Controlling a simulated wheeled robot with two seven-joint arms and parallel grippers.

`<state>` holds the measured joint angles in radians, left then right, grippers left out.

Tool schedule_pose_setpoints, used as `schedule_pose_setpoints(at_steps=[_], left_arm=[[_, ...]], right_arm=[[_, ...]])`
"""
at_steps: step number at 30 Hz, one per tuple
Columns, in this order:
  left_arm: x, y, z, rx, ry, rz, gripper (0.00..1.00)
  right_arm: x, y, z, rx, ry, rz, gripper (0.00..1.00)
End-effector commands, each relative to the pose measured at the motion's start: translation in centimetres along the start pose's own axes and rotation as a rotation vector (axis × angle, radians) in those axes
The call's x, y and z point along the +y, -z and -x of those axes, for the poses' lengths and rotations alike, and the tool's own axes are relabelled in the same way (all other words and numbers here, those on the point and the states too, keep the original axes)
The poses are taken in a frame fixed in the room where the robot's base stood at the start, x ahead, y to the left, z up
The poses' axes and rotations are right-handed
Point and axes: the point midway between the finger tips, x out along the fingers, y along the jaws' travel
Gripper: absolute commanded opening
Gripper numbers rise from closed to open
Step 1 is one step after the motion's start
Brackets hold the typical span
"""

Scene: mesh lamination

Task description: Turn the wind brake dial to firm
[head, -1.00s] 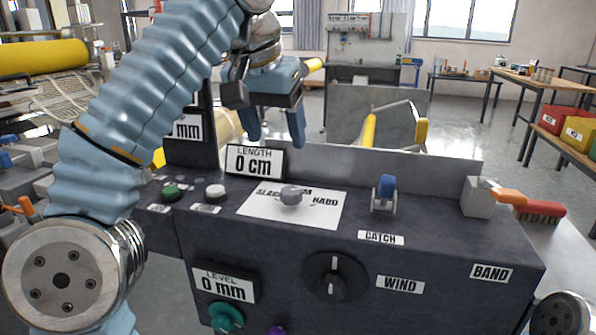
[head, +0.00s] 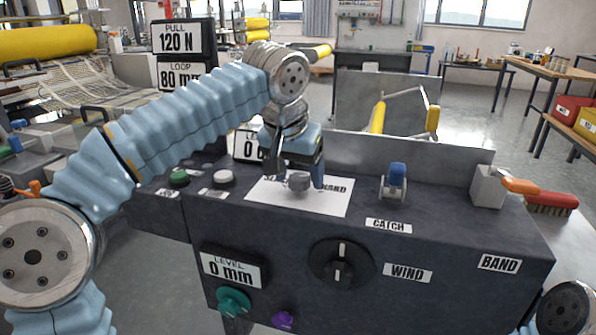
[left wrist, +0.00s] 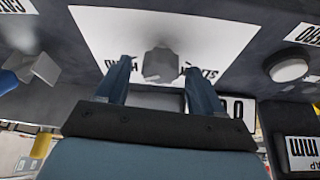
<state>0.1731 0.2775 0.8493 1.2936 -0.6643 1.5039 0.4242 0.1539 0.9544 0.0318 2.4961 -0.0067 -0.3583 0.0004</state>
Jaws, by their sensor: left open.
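The grey dial (head: 299,181) stands on a white card on top of the dark console (head: 225,207). The card's SLACK and HARD words are partly covered; in the left wrist view they show upside down. My left gripper (head: 297,178) points down over this dial, one finger on each side. In the left wrist view the dial (left wrist: 160,65) lies between the open fingertips (left wrist: 158,70), with a gap showing on both sides. I cannot tell which mark it points to. A black knob (head: 340,264) labelled WIND is on the console's front. My right gripper is out of view.
A blue-topped catch (head: 394,180) stands right of the card. An orange-handled lever (head: 520,186) is farther right. Green (head: 179,178) and white (head: 223,178) buttons lie left of the card. The LENGTH display is partly behind my left gripper.

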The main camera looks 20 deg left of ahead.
Motion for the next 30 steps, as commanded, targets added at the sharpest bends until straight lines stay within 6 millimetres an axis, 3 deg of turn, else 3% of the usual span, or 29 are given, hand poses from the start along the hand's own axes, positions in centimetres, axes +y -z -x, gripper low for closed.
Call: schedule_pose_setpoints(at_steps=[6,17,30], left_arm=[[0.00,0.00,-0.03,0.000,0.000,0.000,0.68],[-0.01,0.00,0.00,0.000,0.001,0.000,0.13],[0.12,-0.01,0.07,0.001,0.039,0.090,0.12]], right_arm=[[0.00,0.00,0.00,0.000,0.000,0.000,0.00],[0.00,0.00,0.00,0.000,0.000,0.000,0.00],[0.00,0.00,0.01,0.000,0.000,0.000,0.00]])
